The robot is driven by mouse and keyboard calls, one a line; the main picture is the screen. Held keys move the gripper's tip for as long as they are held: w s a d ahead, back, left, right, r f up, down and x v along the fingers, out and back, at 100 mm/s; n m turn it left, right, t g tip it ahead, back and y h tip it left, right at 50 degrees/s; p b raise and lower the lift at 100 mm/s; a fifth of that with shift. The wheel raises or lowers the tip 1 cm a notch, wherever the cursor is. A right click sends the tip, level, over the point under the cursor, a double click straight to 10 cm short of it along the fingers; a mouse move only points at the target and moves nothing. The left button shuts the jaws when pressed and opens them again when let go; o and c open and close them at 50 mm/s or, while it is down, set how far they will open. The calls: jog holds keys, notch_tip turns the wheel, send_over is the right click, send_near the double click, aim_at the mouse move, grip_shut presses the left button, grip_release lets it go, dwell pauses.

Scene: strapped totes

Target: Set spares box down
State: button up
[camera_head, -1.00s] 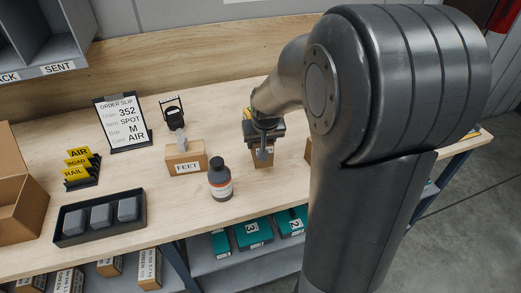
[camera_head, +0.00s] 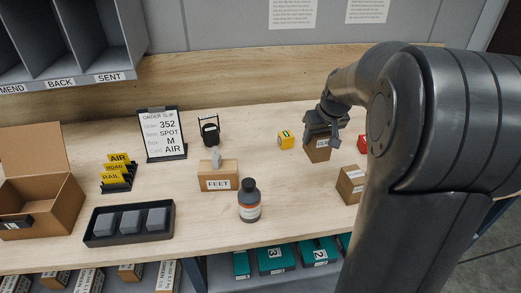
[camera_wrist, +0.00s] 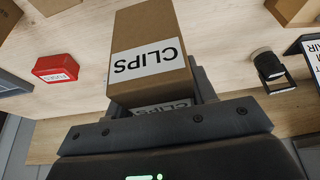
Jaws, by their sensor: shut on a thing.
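A brown cardboard box labelled CLIPS (camera_wrist: 150,45) is between the fingers of my gripper (camera_wrist: 160,108), which is shut on it. In the head view the same box (camera_head: 317,152) hangs below my gripper (camera_head: 326,122), over the back right part of the bench. I cannot tell whether its base touches the bench top. No label reading SPARES is legible in either view.
On the bench (camera_head: 285,200), a yellow tape measure (camera_head: 286,140) is left of the held box. A red item (camera_head: 362,144) is to its right, and another brown box (camera_head: 349,185) is in front right. The FEET box (camera_head: 217,181) and a dark bottle (camera_head: 249,200) stand further left.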

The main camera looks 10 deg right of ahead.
jog(key=w+a+f+n+y, duration=0.1)
jog(key=w+a+n, duration=0.3)
jog(key=w, duration=1)
jog(key=shift+m, duration=0.3)
jog(key=shift+w+a+f, duration=1.05)
jog(key=shift+a+f, duration=0.8)
jog(key=shift+a, duration=0.1)
jog(key=shift+w+a+f, duration=1.05)
jog(key=shift+a+f, duration=0.75)
jog(key=shift+a, duration=0.2)
jog(key=shift+w+a+f, duration=1.05)
jog(key=shift+a+f, duration=0.8)
jog(key=shift+a, duration=0.1)
jog(key=shift+f, duration=0.1)
jog(key=o, duration=1.1)
jog(key=shift+f, duration=0.1)
jog(key=shift+c, duration=0.2)
